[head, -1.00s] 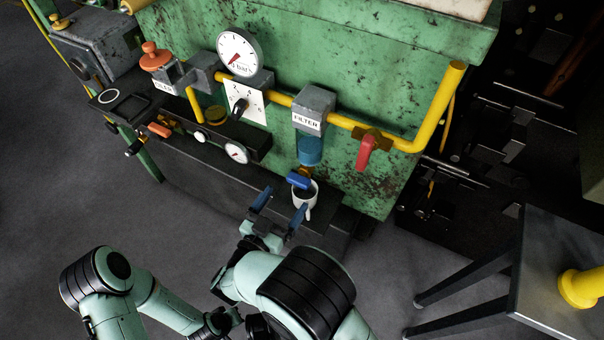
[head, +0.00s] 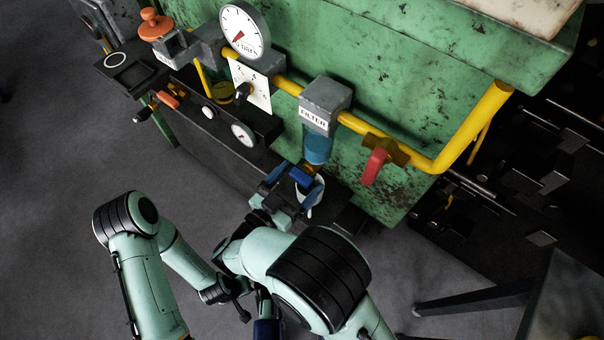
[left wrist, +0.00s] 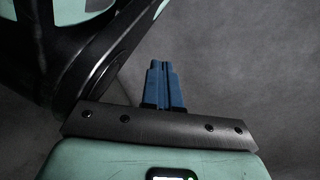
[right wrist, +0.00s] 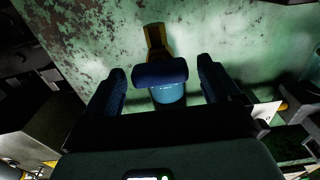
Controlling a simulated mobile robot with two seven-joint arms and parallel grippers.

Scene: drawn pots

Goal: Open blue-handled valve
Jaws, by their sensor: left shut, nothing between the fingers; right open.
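The blue-handled valve (head: 301,177) sits below the filter's blue bowl, on the front of the green machine. In the right wrist view its blue handle (right wrist: 160,73) lies crosswise between my fingers, with a brass stem behind it. My right gripper (right wrist: 161,88) is open, one finger on either side of the handle; whether either finger touches it I cannot tell. In the head view the same gripper partly covers the valve. My left gripper (left wrist: 165,84) is shut and empty, above the grey floor in the left wrist view.
A white cup (head: 319,186) is just behind my right gripper, partly hidden. The filter block (head: 325,100), a red-handled valve (head: 375,166), a yellow pipe (head: 452,152) and gauges (head: 244,30) are close by. A dark table (head: 565,295) stands at the lower right.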

